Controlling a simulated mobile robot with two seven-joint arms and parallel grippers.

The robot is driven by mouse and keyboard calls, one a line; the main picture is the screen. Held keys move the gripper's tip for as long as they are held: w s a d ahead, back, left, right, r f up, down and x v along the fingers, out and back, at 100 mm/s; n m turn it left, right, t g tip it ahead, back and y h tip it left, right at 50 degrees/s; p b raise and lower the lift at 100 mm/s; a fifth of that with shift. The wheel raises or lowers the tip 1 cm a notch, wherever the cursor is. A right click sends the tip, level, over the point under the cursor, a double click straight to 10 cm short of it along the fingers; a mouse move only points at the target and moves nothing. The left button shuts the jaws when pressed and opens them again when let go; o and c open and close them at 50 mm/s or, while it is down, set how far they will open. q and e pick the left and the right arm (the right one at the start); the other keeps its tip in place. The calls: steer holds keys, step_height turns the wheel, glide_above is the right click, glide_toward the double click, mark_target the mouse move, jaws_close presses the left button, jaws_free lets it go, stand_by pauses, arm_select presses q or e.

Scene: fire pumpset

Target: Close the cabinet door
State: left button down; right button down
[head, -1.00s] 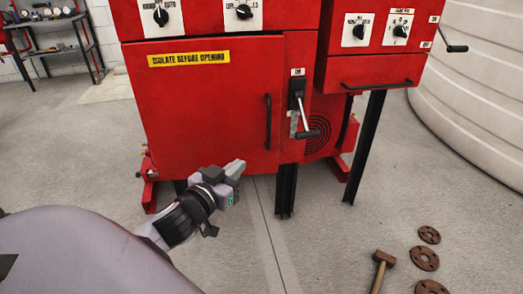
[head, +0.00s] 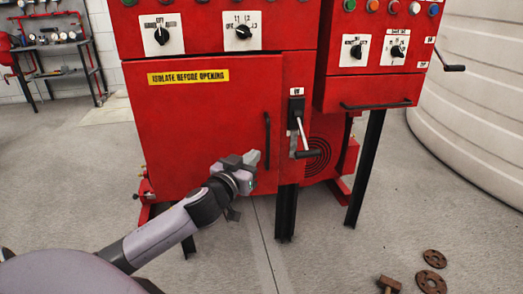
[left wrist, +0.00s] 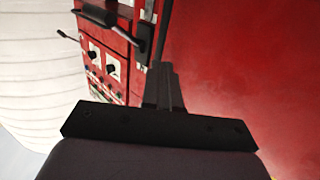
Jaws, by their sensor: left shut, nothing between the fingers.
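The red cabinet door (head: 205,120) fills the middle of the head view, with a yellow "isolate before opening" label and a black upright handle (head: 267,132) near its right edge. It looks nearly in line with the cabinet front; I cannot tell whether a small gap stays at its right edge. My left gripper (head: 253,158) is shut and empty, in front of the door's lower right part, below the handle; contact is unclear. In the left wrist view the shut fingers (left wrist: 164,88) point along the broad red surface of the door (left wrist: 240,70). My right gripper is not in view.
A lever switch (head: 299,125) sits right of the door. A second red panel with a bar handle (head: 376,104) stands further right, before a white tank (head: 472,110). A tool bench (head: 50,55) is back left.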

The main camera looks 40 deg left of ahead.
mark_target(267, 144)
arm_select(q)
steer(key=shift+w+a, duration=0.25)
steer(key=shift+w, duration=1.05)
steer(key=shift+w+a, duration=0.2)
steer(key=shift+w, duration=1.1)
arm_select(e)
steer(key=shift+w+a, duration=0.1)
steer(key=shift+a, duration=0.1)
arm_select(q)
steer(key=shift+w+b, duration=0.15)
steer(key=shift+b, duration=0.15)
